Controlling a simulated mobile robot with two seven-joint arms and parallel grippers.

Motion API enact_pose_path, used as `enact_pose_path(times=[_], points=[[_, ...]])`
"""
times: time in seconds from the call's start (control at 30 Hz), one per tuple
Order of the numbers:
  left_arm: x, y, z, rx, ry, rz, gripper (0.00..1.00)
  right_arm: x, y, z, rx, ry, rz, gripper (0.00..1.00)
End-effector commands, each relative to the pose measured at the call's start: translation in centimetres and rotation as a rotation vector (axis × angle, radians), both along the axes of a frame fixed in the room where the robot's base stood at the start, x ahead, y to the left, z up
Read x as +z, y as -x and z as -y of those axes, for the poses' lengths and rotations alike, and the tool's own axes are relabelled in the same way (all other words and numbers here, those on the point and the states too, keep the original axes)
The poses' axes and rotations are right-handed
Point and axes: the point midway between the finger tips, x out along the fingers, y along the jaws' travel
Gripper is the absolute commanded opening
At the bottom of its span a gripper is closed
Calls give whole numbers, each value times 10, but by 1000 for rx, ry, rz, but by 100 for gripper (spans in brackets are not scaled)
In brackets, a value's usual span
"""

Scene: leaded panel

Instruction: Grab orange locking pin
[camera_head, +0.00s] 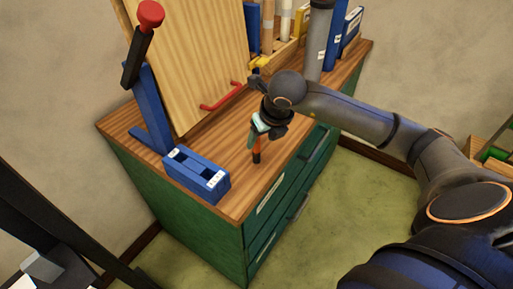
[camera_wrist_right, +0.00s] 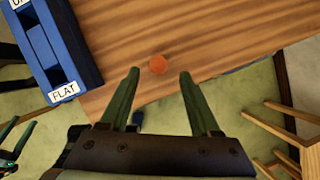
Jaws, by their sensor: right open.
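The orange locking pin (camera_head: 257,157) stands on the wooden cabinet top, just below my right gripper in the head view. In the wrist view its round orange end (camera_wrist_right: 158,65) lies between and slightly beyond the fingertips. My right gripper (camera_head: 258,128) is open, with its two green fingers (camera_wrist_right: 158,74) apart and nothing gripped. In the head view the gripper hides part of the pin's upper end. Green-tipped dark parts at the wrist view's lower left look like my left gripper (camera_wrist_right: 15,135); its jaw state is unclear.
A blue slotted block (camera_head: 196,174) sits left of the pin; one label reads FLAT in the wrist view. A blue stand with a red-knobbed lever (camera_head: 150,15), a wooden panel with a red handle (camera_head: 222,97), and a rack of tubes and binders stand behind. The cabinet's front edge is close.

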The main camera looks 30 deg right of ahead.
Motion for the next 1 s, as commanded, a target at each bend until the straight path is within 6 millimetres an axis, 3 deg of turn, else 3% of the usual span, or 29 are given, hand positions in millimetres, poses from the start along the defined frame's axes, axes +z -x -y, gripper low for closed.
enact_pose_path(times=[0.3, 0.63, 1.0], points=[[10, 0, 0, 1, 1, 0, 76, -39, -19, -2, 0, 0, -4, 64], [9, 0, 0, 1, 1, 0, 76, -45, -21, -1, 1, 0, -1, 62], [9, 0, 0, 1, 1, 0, 76, -45, -22, -1, 1, 0, -1, 21]])
